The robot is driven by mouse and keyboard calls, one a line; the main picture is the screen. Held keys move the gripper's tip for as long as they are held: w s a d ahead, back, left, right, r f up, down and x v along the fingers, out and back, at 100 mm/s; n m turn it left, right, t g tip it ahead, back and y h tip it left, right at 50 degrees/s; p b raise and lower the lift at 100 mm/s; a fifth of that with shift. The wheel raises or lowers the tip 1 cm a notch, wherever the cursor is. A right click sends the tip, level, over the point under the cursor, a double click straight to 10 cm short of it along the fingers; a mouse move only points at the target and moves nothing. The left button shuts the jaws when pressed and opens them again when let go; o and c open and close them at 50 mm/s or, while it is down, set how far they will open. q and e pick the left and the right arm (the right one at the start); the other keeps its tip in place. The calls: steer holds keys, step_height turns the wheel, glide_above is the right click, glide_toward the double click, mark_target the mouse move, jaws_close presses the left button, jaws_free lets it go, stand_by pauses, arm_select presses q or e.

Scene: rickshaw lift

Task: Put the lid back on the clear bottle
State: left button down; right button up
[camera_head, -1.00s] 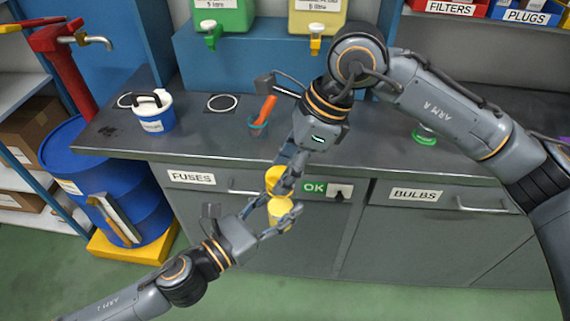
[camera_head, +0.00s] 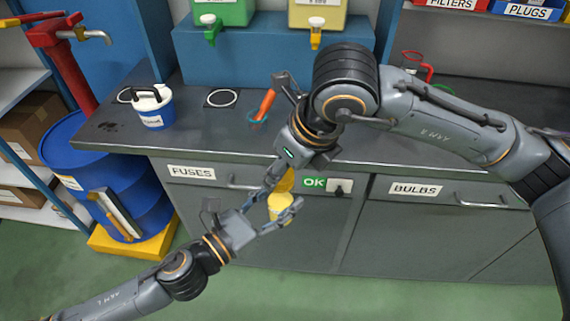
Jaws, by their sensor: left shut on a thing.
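A small yellow container (camera_head: 281,208) with a pale band is in my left gripper (camera_head: 278,212), in front of the cabinet drawers. The fingers are closed around its sides. A second yellow piece (camera_head: 287,180), perhaps a lid, sits just above it. My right gripper (camera_head: 270,184) reaches down beside this piece, its fingers partly overlapping it. I cannot tell whether the fingers grip it, or whether the two yellow pieces touch. No plainly clear bottle can be made out.
The dark counter (camera_head: 200,135) holds a blue-and-white tub (camera_head: 152,108), a cup with an orange-handled tool (camera_head: 263,106) and a red-rimmed item (camera_head: 418,66) behind my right arm. A blue drum (camera_head: 105,175) stands left. The green floor (camera_head: 330,295) is clear in front.

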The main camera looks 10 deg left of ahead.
steer(key=m, duration=0.2)
steer(key=m+t+h, duration=0.1)
steer(key=shift+s+a+m, duration=0.1)
steer(key=shift+a+m, duration=0.1)
steer(key=shift+m, duration=0.2)
steer(key=m, duration=0.2)
steer(key=m+h, duration=0.1)
steer(key=shift+a+m+t+h, duration=0.15)
steer(key=shift+m+t+h, duration=0.15)
steer(key=shift+m, duration=0.1)
steer(key=m+h, duration=0.1)
steer(key=m, duration=0.3)
steer(key=m+h, duration=0.1)
steer(key=m, duration=0.1)
steer(key=shift+a+h, duration=0.25)
steer(key=shift+h, duration=0.05)
steer(key=m+h, duration=0.1)
steer(key=m, duration=0.2)
steer(key=m+g+h, duration=0.1)
steer(key=m, duration=0.3)
steer(key=shift+w+a, duration=0.2)
steer(key=m+g, duration=0.1)
steer(key=m, duration=0.1)
steer(key=m+g+h, duration=0.1)
steer(key=m, duration=0.3)
steer(key=shift+w+m+g, duration=0.25)
steer(key=shift+m+g, duration=0.15)
steer(key=o, duration=0.7)
